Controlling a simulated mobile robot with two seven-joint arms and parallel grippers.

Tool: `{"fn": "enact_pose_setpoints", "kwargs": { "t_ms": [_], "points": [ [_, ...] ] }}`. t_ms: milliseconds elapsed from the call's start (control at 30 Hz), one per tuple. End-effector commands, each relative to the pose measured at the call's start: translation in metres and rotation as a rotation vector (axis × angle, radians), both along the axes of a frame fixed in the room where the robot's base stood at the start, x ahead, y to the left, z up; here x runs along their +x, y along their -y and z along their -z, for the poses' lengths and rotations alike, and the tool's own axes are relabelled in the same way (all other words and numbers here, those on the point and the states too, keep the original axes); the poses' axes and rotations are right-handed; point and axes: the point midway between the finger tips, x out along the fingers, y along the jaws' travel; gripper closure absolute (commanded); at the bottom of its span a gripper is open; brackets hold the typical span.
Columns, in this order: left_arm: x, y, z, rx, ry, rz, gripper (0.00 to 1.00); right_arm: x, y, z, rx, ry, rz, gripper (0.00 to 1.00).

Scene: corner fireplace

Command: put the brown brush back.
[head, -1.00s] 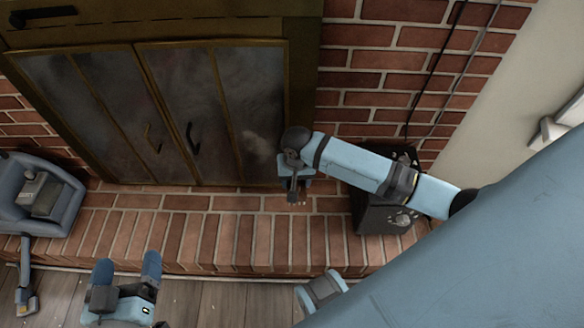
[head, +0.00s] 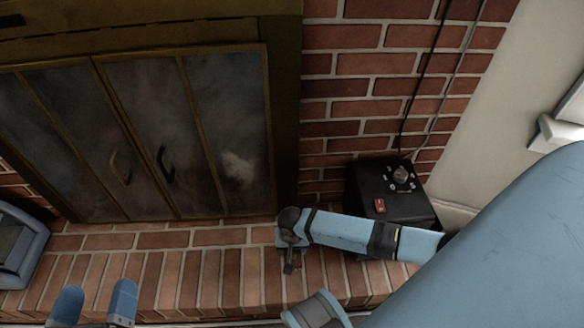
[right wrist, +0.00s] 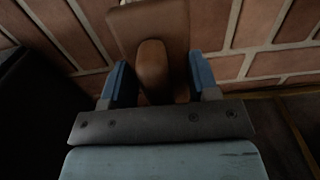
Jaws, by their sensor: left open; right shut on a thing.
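The brown brush shows in the right wrist view, with its rounded handle (right wrist: 152,68) between my right gripper's blue fingers (right wrist: 160,84). A broader brown part extends beyond the fingertips. That gripper is shut on the brush. In the head view my right gripper (head: 289,258) is over the brick hearth, in front of the fireplace's right end; the brush cannot be made out there. My left gripper (head: 95,303) is open and empty at the bottom left, with its lower part cut off by the frame.
Glass fireplace doors (head: 215,130) are shut behind the hearth (head: 190,268). A blue-grey object (head: 35,262) is at the left edge. The hearth's middle is clear.

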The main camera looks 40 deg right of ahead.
Motion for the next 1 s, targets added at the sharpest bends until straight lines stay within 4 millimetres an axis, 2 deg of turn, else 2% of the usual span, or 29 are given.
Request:
{"fn": "enact_pose_setpoints", "kwargs": {
  "t_ms": [133,367,800,833,900,933,1000],
  "points": [
    [0.000,0.001,0.011,0.013,-0.024,0.009,0.14,0.001,0.000,0.013,0.001,0.002,0.000,0.67],
    [0.000,0.001,0.033,0.057,-0.073,0.032,0.14,0.001,0.000,0.047,0.000,0.001,0.000,0.67],
    [0.000,0.001,0.033,0.063,-0.080,0.036,0.14,0.001,0.000,0.051,0.001,0.001,0.001,0.67],
    [0.000,0.001,0.033,0.062,-0.080,0.036,0.14,0.001,0.000,0.051,0.000,0.001,0.001,0.41],
    [0.000,0.001,0.033,0.062,-0.080,0.036,0.14,0.001,0.000,0.051,0.000,0.001,0.000,0.25],
    [0.000,0.001,0.033,0.063,-0.080,0.036,0.14,0.001,0.000,0.051,0.000,0.001,0.000,0.20],
    [0.000,0.001,0.033,0.063,-0.080,0.036,0.14,0.001,0.000,0.051,0.000,0.001,0.000,0.20]
  ]
}}
